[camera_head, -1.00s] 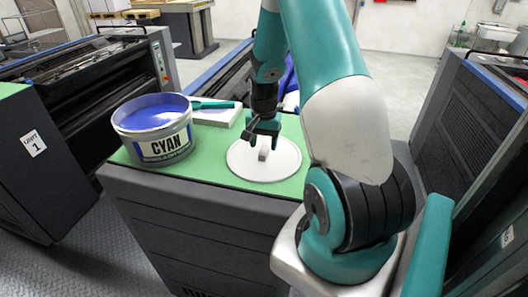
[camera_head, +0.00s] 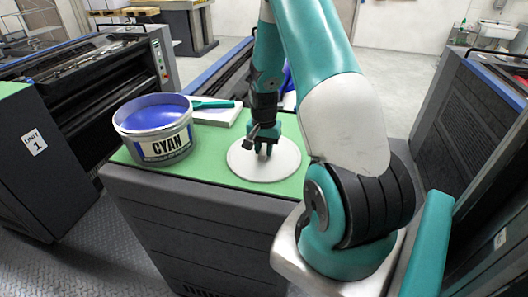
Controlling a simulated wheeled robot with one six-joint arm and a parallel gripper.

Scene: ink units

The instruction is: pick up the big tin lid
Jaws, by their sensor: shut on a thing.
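The big tin lid (camera_head: 278,170) is a pale round disc lying on the green top (camera_head: 215,180) of the dark cabinet, right of the open cyan ink tin (camera_head: 155,137). My gripper (camera_head: 263,153) points down over the middle of the lid and is shut on its raised grey handle, which the fingers mostly hide. The lid looks flat on the green top; I cannot see any gap under it.
A white slab (camera_head: 217,113) with a teal-handled tool (camera_head: 212,104) on it lies behind the cyan tin. Dark press units stand at the left (camera_head: 40,165) and right (camera_head: 465,130). The green top is bare in front of the tin.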

